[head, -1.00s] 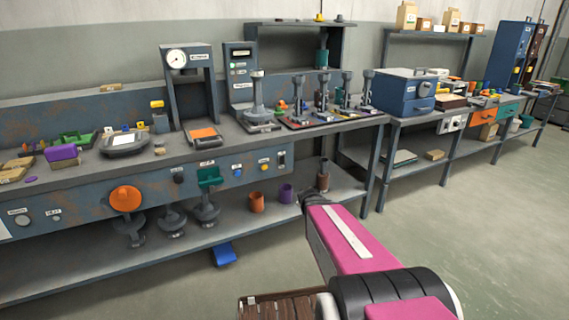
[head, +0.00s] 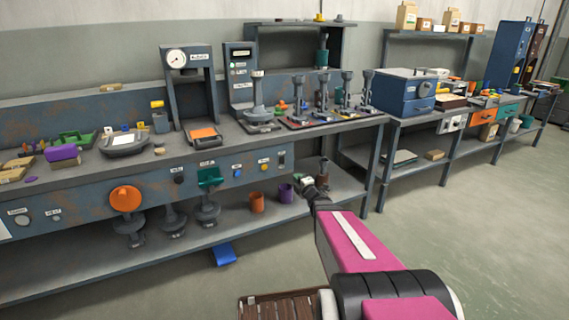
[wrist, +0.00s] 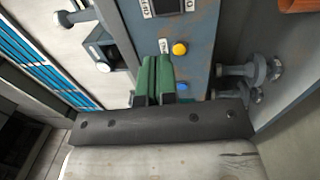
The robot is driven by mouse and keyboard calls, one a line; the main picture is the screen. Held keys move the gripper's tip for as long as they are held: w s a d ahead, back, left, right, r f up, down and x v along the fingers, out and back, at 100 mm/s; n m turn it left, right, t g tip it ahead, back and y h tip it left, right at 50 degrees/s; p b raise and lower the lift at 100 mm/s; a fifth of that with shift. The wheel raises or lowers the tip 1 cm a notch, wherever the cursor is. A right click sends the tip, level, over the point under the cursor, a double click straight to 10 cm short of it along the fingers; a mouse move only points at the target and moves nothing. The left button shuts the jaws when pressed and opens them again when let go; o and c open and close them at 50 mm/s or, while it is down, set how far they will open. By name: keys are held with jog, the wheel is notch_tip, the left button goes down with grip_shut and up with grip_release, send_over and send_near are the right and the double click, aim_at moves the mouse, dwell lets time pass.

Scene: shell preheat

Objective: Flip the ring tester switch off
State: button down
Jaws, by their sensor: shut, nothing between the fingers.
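A dark switch (head: 282,159) with pale labels sits on the bench's blue-grey front panel, near its right end. It also shows at the top edge of the wrist view (wrist: 168,6), partly cut off. I cannot read which label names the ring tester. My gripper (wrist: 157,60) has green fingers, shut with nothing between them. In the wrist view the fingertips lie below the switch, beside the yellow button (wrist: 180,49) and the blue button (wrist: 181,86). In the head view my gripper (head: 306,182) is small, in front of the panel's right end and below the switch.
The bench top (head: 230,142) carries several stands and instruments. An orange cup (head: 257,203) and a purple cup (head: 286,193) stand on the lower shelf under the panel. An orange knob (head: 126,198) sits further left on the panel. Open floor lies to the right.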

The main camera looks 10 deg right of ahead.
aim_at(282, 159)
jog(key=x, duration=1.4)
jog(key=shift+w+a+r, duration=0.1)
jog(key=shift+w, duration=0.2)
jog(key=shift+s, duration=0.2)
jog(key=r+v, duration=0.3)
jog(key=v, duration=1)
jog(key=shift+s, duration=0.55)
jog(key=shift+d+r, duration=0.1)
jog(key=shift+d, duration=0.15)
